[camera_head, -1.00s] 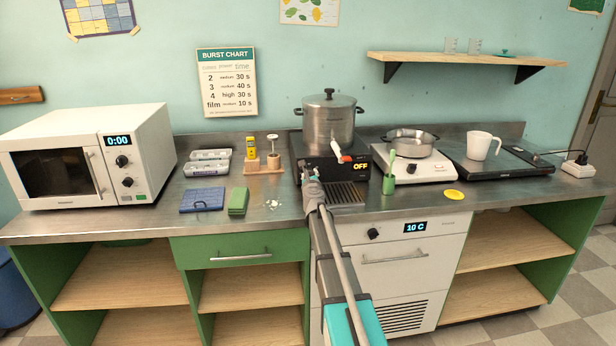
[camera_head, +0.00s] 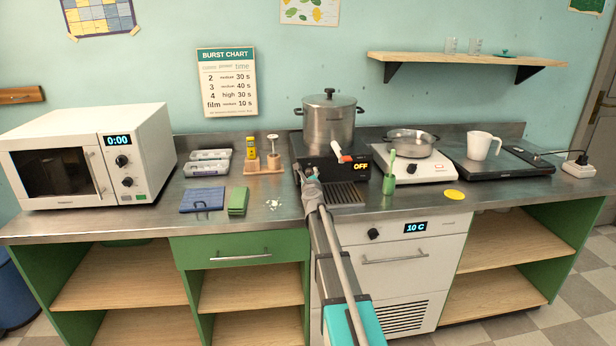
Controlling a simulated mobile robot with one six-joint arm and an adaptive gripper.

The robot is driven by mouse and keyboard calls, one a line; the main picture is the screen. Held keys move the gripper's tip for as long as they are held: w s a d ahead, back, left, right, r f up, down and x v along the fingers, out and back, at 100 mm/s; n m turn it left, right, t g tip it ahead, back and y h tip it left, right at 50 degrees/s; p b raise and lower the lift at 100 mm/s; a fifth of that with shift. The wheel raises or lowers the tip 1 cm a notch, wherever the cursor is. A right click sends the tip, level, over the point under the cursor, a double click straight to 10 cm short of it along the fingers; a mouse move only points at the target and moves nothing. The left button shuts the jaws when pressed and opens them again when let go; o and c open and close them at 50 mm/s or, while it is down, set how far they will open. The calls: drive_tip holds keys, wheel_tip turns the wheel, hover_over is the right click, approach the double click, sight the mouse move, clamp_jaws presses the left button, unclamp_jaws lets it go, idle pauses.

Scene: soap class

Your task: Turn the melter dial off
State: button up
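The melter is a large steel pot (camera_head: 328,125) with a lid, on a black base (camera_head: 324,172) on the steel counter. The small display (camera_head: 361,165) on the base reads OFF in orange. A white spout with a red part (camera_head: 341,153) sticks out at the pot's foot. My gripper (camera_head: 303,170) is at the front left of the base, at the end of my arm reaching up from below. The dial is not visible; my gripper covers that part of the base. The fingers are too small to tell open from shut, or whether they touch the dial.
A ridged drip area (camera_head: 346,193) lies in front of the base. A green cup with a brush (camera_head: 389,184) and a white hot plate with a pan (camera_head: 428,168) stand to the right. A wooden stand (camera_head: 262,167) and green sponge (camera_head: 238,201) are left. The cooler below (camera_head: 395,255) reads 10 C.

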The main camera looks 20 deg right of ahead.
drive_tip(key=shift+o, duration=0.8)
drive_tip(key=shift+s, duration=0.15)
drive_tip(key=v, duration=1.1)
drive_tip(key=shift+s+a+r, duration=0.1)
drive_tip(key=shift+s+a, duration=0.1)
drive_tip(key=shift+s, duration=0.2)
